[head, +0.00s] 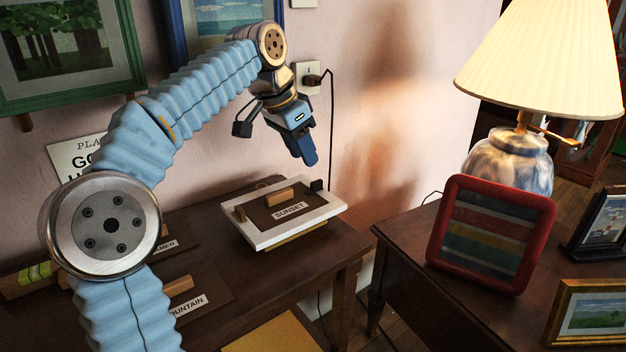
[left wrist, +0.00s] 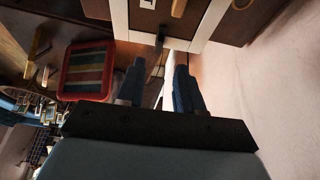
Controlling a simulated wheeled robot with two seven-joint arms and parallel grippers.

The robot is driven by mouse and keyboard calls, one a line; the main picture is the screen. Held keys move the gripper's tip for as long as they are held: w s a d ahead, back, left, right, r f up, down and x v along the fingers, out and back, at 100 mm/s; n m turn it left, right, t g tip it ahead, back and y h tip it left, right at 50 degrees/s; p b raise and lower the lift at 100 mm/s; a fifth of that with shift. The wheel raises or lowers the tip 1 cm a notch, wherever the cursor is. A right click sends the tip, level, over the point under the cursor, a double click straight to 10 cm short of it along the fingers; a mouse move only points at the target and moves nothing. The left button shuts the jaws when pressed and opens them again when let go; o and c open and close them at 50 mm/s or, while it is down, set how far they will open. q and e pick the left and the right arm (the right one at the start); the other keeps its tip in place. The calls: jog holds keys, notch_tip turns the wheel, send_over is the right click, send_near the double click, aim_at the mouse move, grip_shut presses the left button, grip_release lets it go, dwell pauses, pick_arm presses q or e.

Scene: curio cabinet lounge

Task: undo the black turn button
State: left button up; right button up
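A white-framed board (head: 260,236) with a brown panel labelled SUNSET (head: 289,210) lies on the dark wooden table, propped at a slight tilt. The black turn button (head: 317,185) is at the frame's right edge. In the left wrist view a small dark piece, which looks like the black turn button (left wrist: 160,43), shows at the white frame's edge (left wrist: 170,40). My left gripper (head: 308,160) hangs above the black button, pointing down and apart from it. In the left wrist view its fingers (left wrist: 158,85) are parted with nothing between them. My right gripper is in neither view.
A red-framed striped board (head: 490,235) and a lamp (head: 509,160) stand on the right table. A plugged socket (head: 308,78) is on the wall behind.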

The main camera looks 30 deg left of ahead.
aim_at(316, 181)
pick_arm(q)
jog(key=b+x, duration=0.1)
jog(key=x, duration=0.6)
jog(key=shift+w+f, duration=0.1)
jog(key=shift+f, duration=0.15)
grip_shut()
